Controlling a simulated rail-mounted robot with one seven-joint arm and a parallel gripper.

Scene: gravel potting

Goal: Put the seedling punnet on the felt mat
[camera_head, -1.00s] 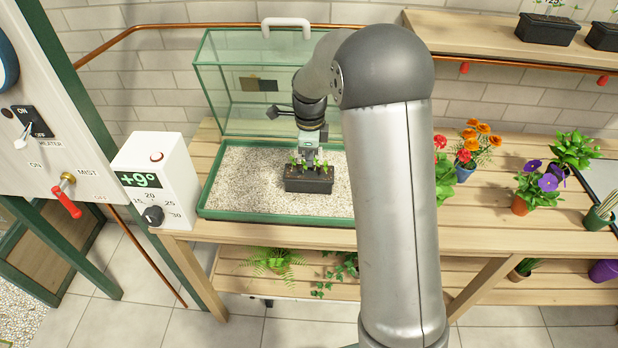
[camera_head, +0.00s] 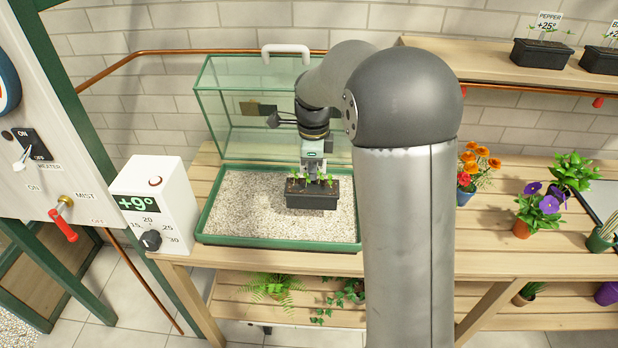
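The seedling punnet (camera_head: 312,199) is a black rectangular tray with small green seedlings. It appears over the pale gravel inside the glass case with its lid raised. My gripper (camera_head: 313,173) points down at the middle of the punnet, its fingers among the seedlings. It appears shut on the punnet and holds it level, seemingly just above the gravel; the fingertips are hard to see. A flat grey surface with a dark edge (camera_head: 601,200) is partly in view at the far right of the bench; I cannot tell whether it is the felt mat.
The green-rimmed gravel tray (camera_head: 270,243) and raised glass lid (camera_head: 225,110) surround the punnet. A white thermostat box (camera_head: 160,205) stands left. Orange flowers (camera_head: 478,165), a purple-flowered pot (camera_head: 535,215) and a cactus (camera_head: 604,235) stand right. Black punnets (camera_head: 540,53) sit on the upper shelf.

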